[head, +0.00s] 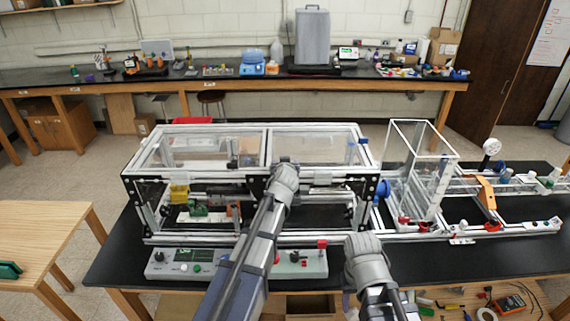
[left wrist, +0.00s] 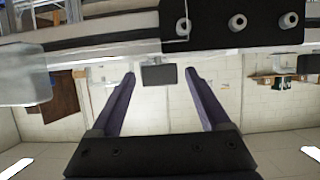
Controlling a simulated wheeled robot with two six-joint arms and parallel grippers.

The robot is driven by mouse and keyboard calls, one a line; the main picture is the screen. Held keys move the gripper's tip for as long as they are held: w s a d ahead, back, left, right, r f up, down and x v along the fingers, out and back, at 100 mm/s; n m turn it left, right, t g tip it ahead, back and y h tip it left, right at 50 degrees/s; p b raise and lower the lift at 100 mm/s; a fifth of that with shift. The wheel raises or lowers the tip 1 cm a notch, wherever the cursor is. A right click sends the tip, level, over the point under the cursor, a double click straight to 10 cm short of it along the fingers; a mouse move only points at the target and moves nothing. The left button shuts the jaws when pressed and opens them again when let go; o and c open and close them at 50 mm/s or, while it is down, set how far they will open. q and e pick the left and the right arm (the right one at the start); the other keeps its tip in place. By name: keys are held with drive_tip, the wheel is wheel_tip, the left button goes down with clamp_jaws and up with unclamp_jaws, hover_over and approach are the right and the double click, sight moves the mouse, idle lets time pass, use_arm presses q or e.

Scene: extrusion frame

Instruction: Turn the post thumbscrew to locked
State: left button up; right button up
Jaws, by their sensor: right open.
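A blue knob (head: 383,188) sits at the right end of the enclosed extrusion frame (head: 200,175). A dial on a post (head: 491,147) stands farther right, with a small blue part (head: 505,177) beside it. I cannot tell which part is the post thumbscrew or how it is turned. My left arm reaches up over the front of the frame; its gripper is hidden in the head view. In the left wrist view my left gripper (left wrist: 159,76) has its two fingers apart with nothing held between them. My right gripper (head: 347,302) is low in front of the bench, mostly hidden by its wrist, clear of the frame.
A control box (head: 180,264) stands at the bench's front edge. A clear upright box (head: 415,165) stands right of the enclosure, and an orange bracket (head: 486,193) sits on the right rails. A black plate with bolts (left wrist: 237,22) is close above the fingers in the left wrist view.

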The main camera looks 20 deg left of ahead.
use_arm(q)
drive_tip(key=p+v, duration=0.3)
drive_tip(key=v, duration=0.4)
drive_tip(key=shift+s, duration=0.35)
drive_tip(key=shift+d+r, duration=0.1)
drive_tip(key=shift+d, duration=0.05)
drive_tip(key=s+d+f+m+g+b, duration=0.2)
drive_tip(key=s+d+f+g+b, duration=0.2)
drive_tip(key=s+f, duration=0.5)
drive_tip(key=s+d+f+m+g+h+b, duration=0.1)
drive_tip(key=s+d+f+m+g+b, duration=0.1)
drive_tip(key=s+d+f+g+b, duration=0.2)
drive_tip(key=s+d+f+m+g+h+b, duration=0.1)
drive_tip(key=s+d+f+g+b, duration=0.4)
drive_tip(key=s+f, duration=1.1)
drive_tip(key=d+f+m+b, duration=0.1)
drive_tip(key=b, duration=0.2)
drive_tip(key=shift+s+d+m+b, duration=0.2)
drive_tip(key=shift+d+m+b, duration=0.1)
drive_tip(key=shift+d+m, duration=0.1)
